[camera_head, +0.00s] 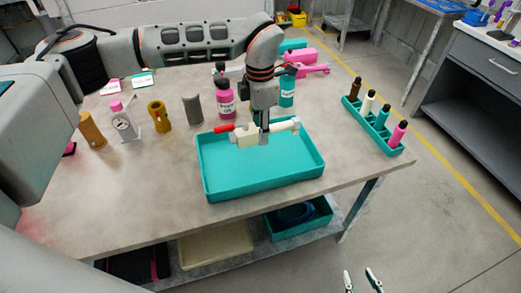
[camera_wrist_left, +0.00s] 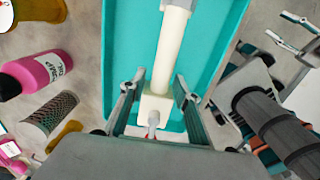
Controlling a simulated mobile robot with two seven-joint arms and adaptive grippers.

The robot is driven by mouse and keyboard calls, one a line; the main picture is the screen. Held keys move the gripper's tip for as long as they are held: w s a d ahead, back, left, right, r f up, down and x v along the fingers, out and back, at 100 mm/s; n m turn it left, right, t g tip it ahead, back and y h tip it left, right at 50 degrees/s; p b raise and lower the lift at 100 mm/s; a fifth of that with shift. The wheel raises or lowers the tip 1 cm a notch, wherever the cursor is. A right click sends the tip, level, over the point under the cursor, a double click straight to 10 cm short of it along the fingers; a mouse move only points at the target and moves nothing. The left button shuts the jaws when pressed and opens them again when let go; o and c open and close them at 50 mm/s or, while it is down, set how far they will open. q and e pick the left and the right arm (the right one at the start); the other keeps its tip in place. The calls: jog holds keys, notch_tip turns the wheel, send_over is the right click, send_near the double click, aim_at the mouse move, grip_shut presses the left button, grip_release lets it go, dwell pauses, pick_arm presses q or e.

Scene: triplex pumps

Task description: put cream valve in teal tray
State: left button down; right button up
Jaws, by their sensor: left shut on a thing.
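The cream valve (camera_head: 246,137), with a red handle at its left end, is held lengthwise over the far part of the teal tray (camera_head: 262,190). The gap between valve and tray floor is hard to judge. My right gripper (camera_head: 361,281) shows at the bottom edge, its two fingertips apart and empty.
Pink bottle (camera_head: 226,100), grey cylinder (camera_head: 193,108) and ochre part (camera_head: 159,116) stand left of and behind the tray. A teal rack (camera_head: 372,125) with several capped tubes stands at the right edge. The table's front left is clear.

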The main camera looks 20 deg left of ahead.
aim_at(260, 158)
pick_arm(q)
jog(key=shift+f, duration=4.2)
jog(key=shift+f, duration=0.15)
jog(key=c, duration=1.5)
grip_release()
notch_tip(260, 158, up, 12)
jog(key=shift+r, duration=0.15)
